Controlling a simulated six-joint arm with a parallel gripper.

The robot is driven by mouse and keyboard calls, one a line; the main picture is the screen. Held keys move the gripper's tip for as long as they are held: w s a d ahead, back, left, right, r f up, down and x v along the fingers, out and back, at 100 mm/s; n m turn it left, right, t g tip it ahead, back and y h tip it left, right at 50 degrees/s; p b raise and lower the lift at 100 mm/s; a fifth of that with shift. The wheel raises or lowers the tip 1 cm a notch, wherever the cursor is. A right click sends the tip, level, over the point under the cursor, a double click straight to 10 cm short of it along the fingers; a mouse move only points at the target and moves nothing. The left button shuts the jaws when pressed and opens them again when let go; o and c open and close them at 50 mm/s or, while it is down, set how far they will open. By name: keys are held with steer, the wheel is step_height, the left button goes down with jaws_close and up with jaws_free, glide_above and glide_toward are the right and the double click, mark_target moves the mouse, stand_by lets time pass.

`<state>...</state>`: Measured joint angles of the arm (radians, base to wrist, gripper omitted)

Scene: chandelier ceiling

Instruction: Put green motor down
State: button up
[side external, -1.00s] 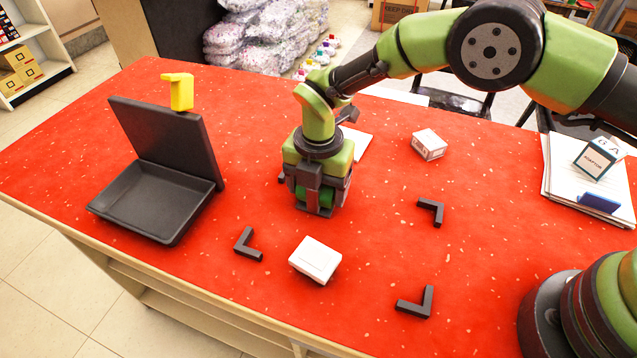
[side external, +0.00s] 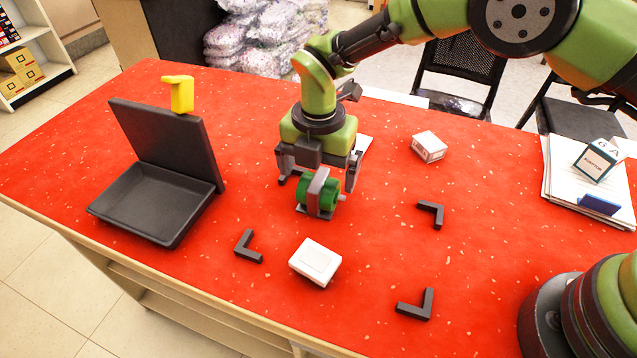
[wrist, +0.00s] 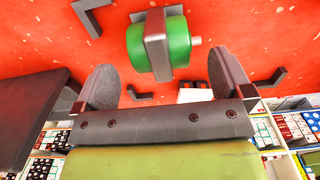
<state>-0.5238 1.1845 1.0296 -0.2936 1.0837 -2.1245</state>
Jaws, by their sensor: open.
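The green motor (side external: 318,193), a green cylinder with a grey band and base plate, rests on the red table. It also shows in the wrist view (wrist: 177,45), ahead of the spread fingers. My gripper (side external: 318,182) is open and empty, above and just behind the motor. Its two fingers stand wide apart with the motor between or just in front of them. In the wrist view both fingers of my gripper (wrist: 168,85) are apart from the motor.
A white box (side external: 315,262) lies in front of the motor, another white box (side external: 429,147) behind right. Black corner markers (side external: 248,246) lie around. Papers (side external: 560,180) lie at right.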

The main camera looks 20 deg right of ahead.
mark_target(319, 178)
step_height(319, 178, up, 8)
steer(key=shift+f, duration=0.1)
steer(key=s+d+r+m+t+y, duration=0.1)
steer(key=s+d+r+m, duration=0.2)
steer(key=d+r+m, duration=0.35)
steer(key=s+d+r+m+t+y, duration=0.1)
steer(key=s+d+r+m+t, duration=0.2)
steer(key=r+m, duration=0.55)
steer(key=s+d+r+m+t, duration=0.1)
steer(key=s+d+m, duration=0.3)
steer(key=s+m, duration=0.4)
steer(key=s+d+r+m+t, duration=0.1)
steer(key=s+d+m+t, duration=0.1)
steer(key=s+d+m, duration=0.3)
steer(key=s+m, duration=0.3)
steer(key=shift+s+r, duration=0.25)
steer(key=shift+r, duration=0.05)
